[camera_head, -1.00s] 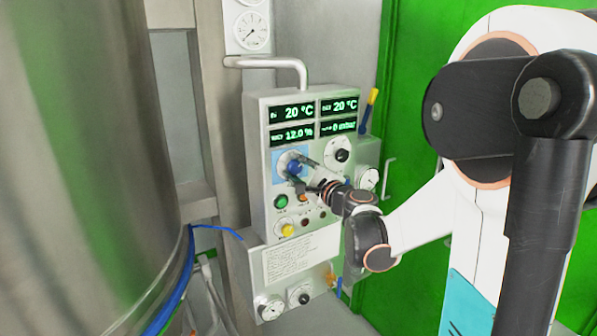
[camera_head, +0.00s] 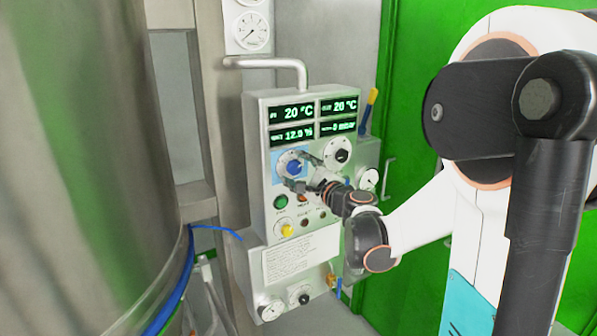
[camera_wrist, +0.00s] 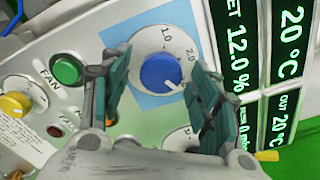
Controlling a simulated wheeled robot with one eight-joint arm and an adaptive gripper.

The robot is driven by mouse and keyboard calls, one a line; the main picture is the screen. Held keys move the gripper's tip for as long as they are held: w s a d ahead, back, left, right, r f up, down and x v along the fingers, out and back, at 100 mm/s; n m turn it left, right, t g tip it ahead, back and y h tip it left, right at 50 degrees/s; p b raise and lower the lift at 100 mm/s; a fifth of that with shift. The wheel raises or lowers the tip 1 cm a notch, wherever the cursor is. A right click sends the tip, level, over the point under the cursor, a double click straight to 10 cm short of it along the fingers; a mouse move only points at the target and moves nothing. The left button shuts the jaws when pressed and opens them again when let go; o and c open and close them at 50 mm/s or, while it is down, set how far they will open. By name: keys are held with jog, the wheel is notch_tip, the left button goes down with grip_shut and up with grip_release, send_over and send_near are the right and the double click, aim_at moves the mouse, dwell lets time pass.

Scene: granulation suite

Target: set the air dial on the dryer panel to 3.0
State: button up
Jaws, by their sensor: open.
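The air dial is a blue knob (camera_wrist: 160,72) on a pale round scale plate with a light-blue backing, on the dryer panel (camera_head: 258,150). The knob also shows in the head view (camera_head: 293,168). In the wrist view its white pointer mark points to the lower right, beyond the printed 2.0. The scale there is partly hidden by the right finger, so I cannot read the exact setting. My gripper (camera_wrist: 159,78) is open, with one finger on each side of the knob and visible gaps between. It also shows at the dial in the head view (camera_head: 304,172).
A green button (camera_wrist: 66,69) and a yellow knob (camera_wrist: 15,104) sit beside the dial. A second dial with a black knob (camera_head: 342,156) is close to its right. Displays (camera_head: 292,113) line the panel top. A large steel vessel (camera_head: 90,170) stands at left.

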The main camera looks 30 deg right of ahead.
jog(key=shift+s, duration=0.1)
jog(key=s, duration=0.7)
jog(key=shift+s, duration=0.15)
jog(key=shift+d, duration=0.1)
